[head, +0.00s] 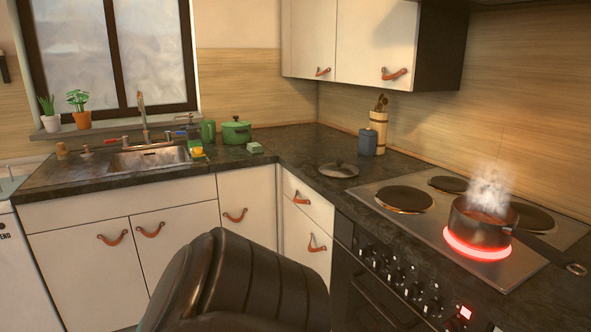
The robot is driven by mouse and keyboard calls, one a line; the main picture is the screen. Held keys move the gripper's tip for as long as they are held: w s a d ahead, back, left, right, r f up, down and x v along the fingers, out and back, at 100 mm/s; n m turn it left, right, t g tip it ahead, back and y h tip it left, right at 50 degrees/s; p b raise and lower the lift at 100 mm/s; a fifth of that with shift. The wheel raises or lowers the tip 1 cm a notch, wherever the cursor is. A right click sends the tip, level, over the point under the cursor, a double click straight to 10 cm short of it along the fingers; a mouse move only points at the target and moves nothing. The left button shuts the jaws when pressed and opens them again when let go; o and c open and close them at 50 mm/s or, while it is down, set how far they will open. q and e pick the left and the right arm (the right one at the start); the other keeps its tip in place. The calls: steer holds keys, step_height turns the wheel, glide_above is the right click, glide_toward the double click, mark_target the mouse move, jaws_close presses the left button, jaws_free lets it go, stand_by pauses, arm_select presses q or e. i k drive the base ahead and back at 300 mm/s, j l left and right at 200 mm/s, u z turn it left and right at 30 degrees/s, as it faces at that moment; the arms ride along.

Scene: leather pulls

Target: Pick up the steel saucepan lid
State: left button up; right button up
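The steel saucepan lid (339,170) lies flat on the dark countertop (300,152), near the inside corner and just left of the stove. It is a low grey disc with a small dark knob standing up in its middle. Nothing covers it. Neither my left gripper nor my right gripper is in view.
A steaming saucepan (481,220) stands on a red-glowing burner, its handle reaching right. The steel cooktop (420,228) has several other plates. A blue canister (368,142) and a utensil holder (378,128) stand behind the lid. A green pot (236,132) and sponge (254,147) sit left.

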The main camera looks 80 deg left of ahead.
mark_target(337, 169)
steer(key=u, duration=2.3)
steer(key=i+j+z, duration=0.15)
steer(key=i+j, duration=0.2)
steer(key=i+j+z, duration=0.1)
steer(key=i+j, duration=0.25)
steer(key=j, duration=0.2)
steer(key=i+j+z, duration=0.15)
steer(key=i+j, duration=0.2)
steer(key=j, duration=0.1)
